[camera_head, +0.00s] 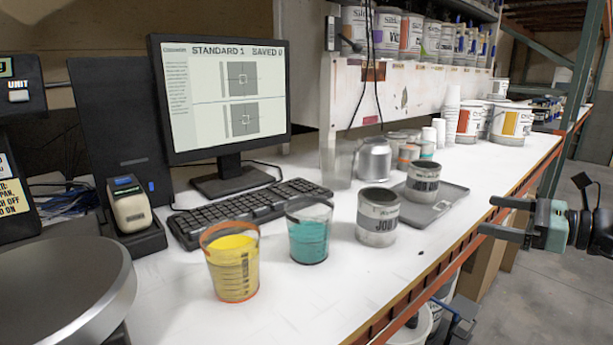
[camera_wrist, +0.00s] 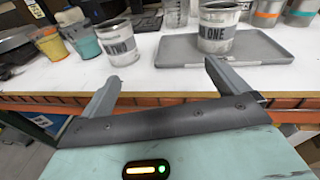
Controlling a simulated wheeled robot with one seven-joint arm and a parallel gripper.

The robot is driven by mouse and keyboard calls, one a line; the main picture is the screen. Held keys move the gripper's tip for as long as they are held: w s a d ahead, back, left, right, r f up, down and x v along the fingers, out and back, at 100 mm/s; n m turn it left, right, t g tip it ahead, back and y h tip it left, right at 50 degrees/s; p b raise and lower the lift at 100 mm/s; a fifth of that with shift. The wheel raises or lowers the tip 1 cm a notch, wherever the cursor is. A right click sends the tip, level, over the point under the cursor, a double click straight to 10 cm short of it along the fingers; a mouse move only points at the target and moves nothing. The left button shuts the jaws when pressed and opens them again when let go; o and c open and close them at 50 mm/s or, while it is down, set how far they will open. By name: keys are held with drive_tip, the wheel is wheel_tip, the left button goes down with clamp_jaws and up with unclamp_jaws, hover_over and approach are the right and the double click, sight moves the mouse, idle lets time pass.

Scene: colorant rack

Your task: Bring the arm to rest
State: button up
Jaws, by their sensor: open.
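My gripper (camera_head: 487,215) is at the right in the head view, beyond the front edge of the white counter (camera_head: 440,225). Its two fingers point toward the counter and are apart, with nothing between them. In the wrist view my gripper (camera_wrist: 160,80) is open and empty in front of the counter edge. My arm reaches in from the right side of the head view, over the floor.
A grey tray (camera_head: 447,204) holds one labelled can (camera_head: 423,180); another can (camera_head: 377,218) stands beside it. A yellow cup (camera_head: 232,268) and a teal cup (camera_head: 308,238) stand nearer. A monitor (camera_head: 222,95) and keyboard (camera_head: 245,211) are behind. Floor at right is open.

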drive_tip(key=s+a+n+g+p, duration=0.2)
drive_tip(key=s+a+n+g, duration=0.35)
drive_tip(key=a, duration=0.35)
drive_tip(key=s+a+n+g+p, duration=0.1)
drive_tip(key=s+a+n+g, duration=0.45)
drive_tip(key=a, duration=0.45)
drive_tip(key=s+a+r+n+h+p, duration=0.1)
drive_tip(key=s+a+n+h+p, duration=0.2)
drive_tip(key=s+n+h, duration=0.2)
drive_tip(key=s+a+r+n+h+p, duration=0.1)
drive_tip(key=s+a+n+h+p, duration=0.2)
drive_tip(key=s+n, duration=0.9)
drive_tip(key=n+h, duration=0.3)
drive_tip(key=n, duration=0.2)
drive_tip(key=shift+r+g, duration=0.2)
drive_tip(key=shift+g, duration=0.1)
